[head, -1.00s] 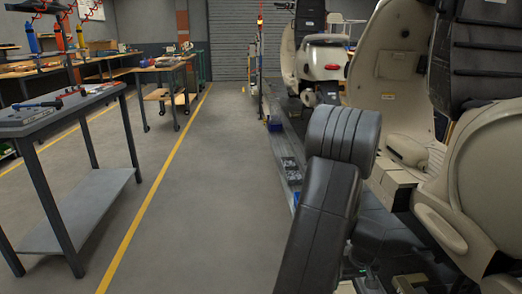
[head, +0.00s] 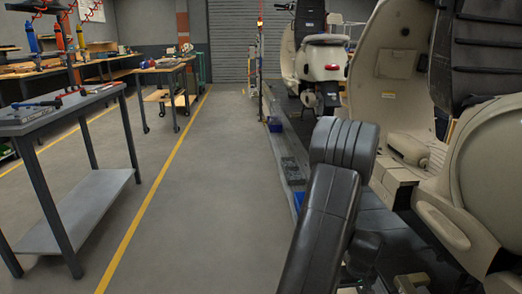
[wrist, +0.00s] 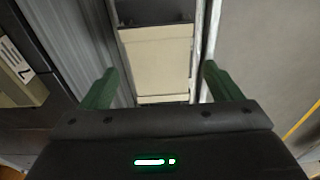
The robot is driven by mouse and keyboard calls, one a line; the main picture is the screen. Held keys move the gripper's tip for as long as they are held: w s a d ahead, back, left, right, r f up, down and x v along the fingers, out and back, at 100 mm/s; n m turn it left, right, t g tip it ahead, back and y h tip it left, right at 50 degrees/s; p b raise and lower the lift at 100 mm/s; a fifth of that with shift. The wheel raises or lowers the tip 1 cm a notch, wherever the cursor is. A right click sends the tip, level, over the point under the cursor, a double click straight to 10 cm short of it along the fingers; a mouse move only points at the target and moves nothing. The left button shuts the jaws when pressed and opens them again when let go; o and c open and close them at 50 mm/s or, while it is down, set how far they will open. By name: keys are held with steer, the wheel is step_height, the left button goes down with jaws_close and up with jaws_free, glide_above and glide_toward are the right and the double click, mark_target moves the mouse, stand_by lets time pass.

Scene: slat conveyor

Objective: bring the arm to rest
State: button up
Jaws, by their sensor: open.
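My gripper (wrist: 156,85) shows in the wrist view as two green fingers spread wide apart, with nothing between them. Beyond the fingers, in the wrist view, lie a pale beige block-like surface (wrist: 155,65) and grey metal rails. In the head view my dark arm fills the lower middle, beside the conveyor; my gripper cannot be made out there.
A cream scooter body (head: 405,130) stands close on the right, near my arm. Another scooter (head: 322,60) stands farther along the conveyor (head: 290,160). A grey workbench (head: 65,108) with tools is at left. The floor aisle (head: 205,190) between is clear.

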steer(key=shift+w+f+p, duration=0.1)
steer(key=shift+f+p, duration=0.25)
steer(key=shift+f, duration=0.1)
step_height(320, 180, up, 7)
steer(key=p, duration=0.5)
steer(key=shift+r+p, duration=0.2)
steer(key=shift+p, duration=0.1)
steer(key=shift+r, duration=0.25)
steer(key=shift+r, duration=0.15)
